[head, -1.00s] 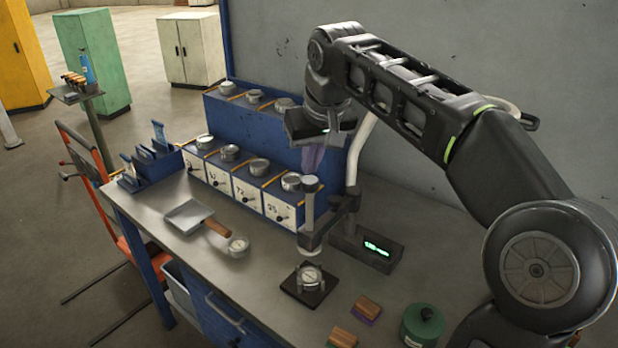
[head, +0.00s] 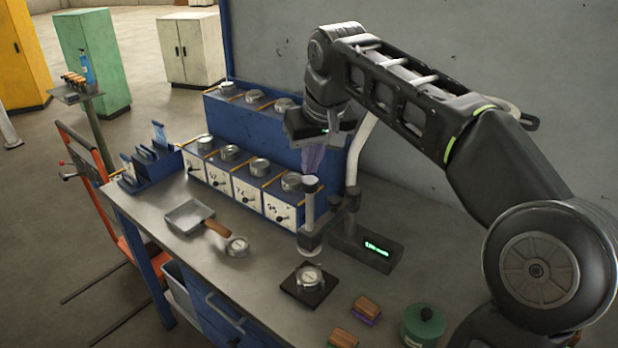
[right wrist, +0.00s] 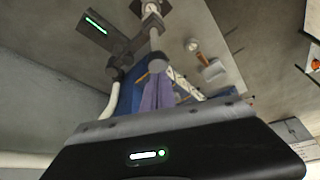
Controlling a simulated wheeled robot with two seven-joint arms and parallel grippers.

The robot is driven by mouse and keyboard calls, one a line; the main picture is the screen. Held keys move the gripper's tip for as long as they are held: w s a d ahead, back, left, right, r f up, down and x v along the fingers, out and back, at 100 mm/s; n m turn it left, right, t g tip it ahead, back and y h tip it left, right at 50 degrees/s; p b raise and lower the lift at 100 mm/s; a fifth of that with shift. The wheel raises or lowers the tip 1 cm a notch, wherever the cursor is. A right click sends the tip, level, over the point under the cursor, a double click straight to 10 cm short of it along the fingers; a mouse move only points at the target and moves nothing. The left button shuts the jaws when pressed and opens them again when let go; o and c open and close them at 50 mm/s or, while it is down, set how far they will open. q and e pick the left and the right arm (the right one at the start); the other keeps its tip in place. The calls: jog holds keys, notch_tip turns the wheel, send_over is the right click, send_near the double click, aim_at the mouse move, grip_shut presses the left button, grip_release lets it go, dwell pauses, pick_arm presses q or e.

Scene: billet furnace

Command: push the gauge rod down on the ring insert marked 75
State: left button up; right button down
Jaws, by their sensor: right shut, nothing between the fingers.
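The gauge rod (head: 309,212) stands upright in its stand (head: 350,240), with a round knob (head: 311,184) on top. My left gripper is not in view.
A lit green display (head: 377,249) stands right of the rod. Blue number-marked boxes (head: 248,190) with round metal pieces stand behind left. A wooden-handled pan (head: 190,216) and another round piece (head: 237,246) lie left. Wooden blocks (head: 367,306) and a green container (head: 424,324) are front right.

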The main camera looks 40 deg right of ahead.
aim_at(310, 180)
jog(key=shift+f, duration=0.15)
jog(key=shift+f+b, duration=4.4)
jog(key=shift+f, duration=0.85)
jog(key=shift+r, duration=0.15)
notch_tip(310, 180, up, 3)
jog(key=p, duration=0.2)
jog(key=shift+p, duration=0.35)
notch_tip(310, 180, up, 4)
jog(key=p, duration=0.3)
jog(key=shift+p, duration=0.35)
jog(key=shift+s, duration=0.1)
